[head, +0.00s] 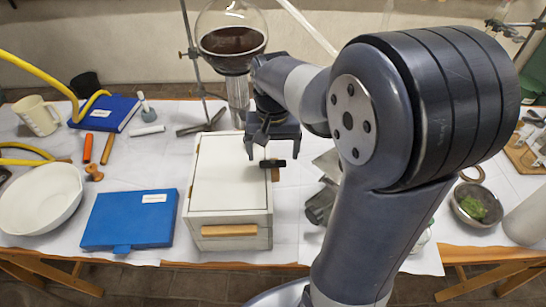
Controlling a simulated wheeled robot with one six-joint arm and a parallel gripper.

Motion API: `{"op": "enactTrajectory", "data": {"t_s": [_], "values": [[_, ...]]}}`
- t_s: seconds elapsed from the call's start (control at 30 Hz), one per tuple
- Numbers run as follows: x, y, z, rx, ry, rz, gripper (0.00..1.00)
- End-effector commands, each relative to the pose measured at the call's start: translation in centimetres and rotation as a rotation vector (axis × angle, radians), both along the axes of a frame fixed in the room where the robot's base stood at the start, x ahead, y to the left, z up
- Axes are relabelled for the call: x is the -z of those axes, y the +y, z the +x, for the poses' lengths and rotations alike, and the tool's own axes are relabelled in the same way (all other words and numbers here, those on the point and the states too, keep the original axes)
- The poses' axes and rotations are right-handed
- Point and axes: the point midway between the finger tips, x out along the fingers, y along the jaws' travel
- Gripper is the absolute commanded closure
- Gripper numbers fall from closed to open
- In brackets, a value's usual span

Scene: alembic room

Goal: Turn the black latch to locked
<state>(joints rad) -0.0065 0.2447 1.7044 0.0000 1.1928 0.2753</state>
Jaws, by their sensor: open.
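A black latch (273,163) shows at the right edge of the top of a white wooden box (225,170). It looks like a short bar lying roughly left to right in the picture, with a small wooden piece just below it. The box lid is closed and a wooden handle strip (229,230) is on its front. My gripper (257,150) points down over the right part of the lid, open, just behind and left of the latch. Whether a finger touches the latch or lid cannot be told. My arm comes in from the right.
A blue flat case (130,219) and a white bowl (42,198) lie left of the box. A round flask (232,38) with dark liquid stands behind my gripper on a stand. A metal vessel (320,206) lies close on the right, partly hidden by my arm.

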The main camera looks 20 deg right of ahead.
Motion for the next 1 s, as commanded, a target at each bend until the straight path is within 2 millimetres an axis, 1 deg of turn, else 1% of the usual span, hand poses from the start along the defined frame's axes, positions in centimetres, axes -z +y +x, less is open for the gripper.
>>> {"op": "enactTrajectory", "data": {"t_s": [0.03,0.2,0.3,0.4,0.53,0.8,0.9,1.0], "values": [[-1.2,0.0,0.1,0.0,-0.007,0.0,0.15],[-4.6,0.0,0.1,0.0,-0.006,0.0,0.15],[-6.0,0.0,0.1,0.001,-0.003,0.0,0.15],[-7.0,0.0,0.1,0.001,-0.003,0.0,0.15],[-7.5,0.0,0.0,0.001,-0.002,0.0,0.15],[-7.5,0.0,0.0,0.001,-0.001,0.0,0.15],[-7.2,0.0,0.0,0.0,0.0,0.0,0.15],[-6.3,0.0,0.0,0.0,0.002,0.0,0.15]]}}
